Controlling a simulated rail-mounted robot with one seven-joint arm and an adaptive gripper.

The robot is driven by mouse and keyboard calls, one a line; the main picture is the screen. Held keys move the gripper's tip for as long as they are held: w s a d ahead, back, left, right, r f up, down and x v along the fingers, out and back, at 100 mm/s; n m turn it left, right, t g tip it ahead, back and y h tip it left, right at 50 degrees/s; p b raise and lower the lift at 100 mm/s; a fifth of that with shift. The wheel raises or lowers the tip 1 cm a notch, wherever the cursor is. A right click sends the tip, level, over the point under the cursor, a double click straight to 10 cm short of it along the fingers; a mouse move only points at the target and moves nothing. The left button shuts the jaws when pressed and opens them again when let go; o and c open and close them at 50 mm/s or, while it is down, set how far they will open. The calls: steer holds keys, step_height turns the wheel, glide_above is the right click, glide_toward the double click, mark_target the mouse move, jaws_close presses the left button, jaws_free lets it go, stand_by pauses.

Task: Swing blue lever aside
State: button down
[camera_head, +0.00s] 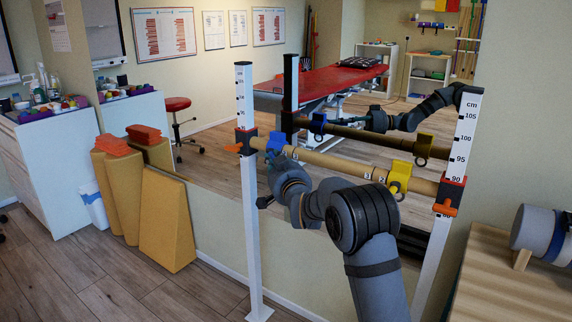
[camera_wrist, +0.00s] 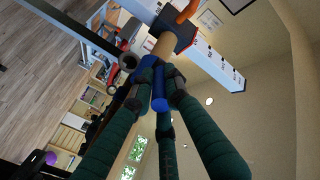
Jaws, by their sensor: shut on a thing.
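A wooden bar (camera_head: 335,163) runs level between two white posts with printed cm scales. A blue clamp (camera_head: 276,141) sits on the bar near the left post, partly hidden by my gripper (camera_head: 274,157). In the wrist view, the blue lever (camera_wrist: 159,92) lies between the dark green fingers of my gripper (camera_wrist: 160,82), which is shut on it. The clamp's blue body (camera_wrist: 157,56) is around the bar (camera_wrist: 164,44), with a dark ring (camera_wrist: 127,62) beside it. A yellow clamp (camera_head: 400,173) is on the bar's right part.
The left post (camera_head: 250,215) with an orange lever (camera_head: 233,148) stands close to my gripper. The right post (camera_head: 462,140) has another orange lever (camera_head: 445,209). A mirror behind reflects the bar and arm. Yellow wedges (camera_head: 165,220) stand left; a wooden table (camera_head: 510,285) stands right.

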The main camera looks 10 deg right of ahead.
steer(key=shift+f, duration=0.2)
steer(key=c, duration=1.7)
jaws_free()
steer(key=shift+r, duration=0.1)
steer(key=s, duration=0.4)
steer(key=s+d, duration=0.1)
steer(key=s, duration=0.6)
steer(key=shift+s+d, duration=0.3)
steer(key=shift+s, duration=0.1)
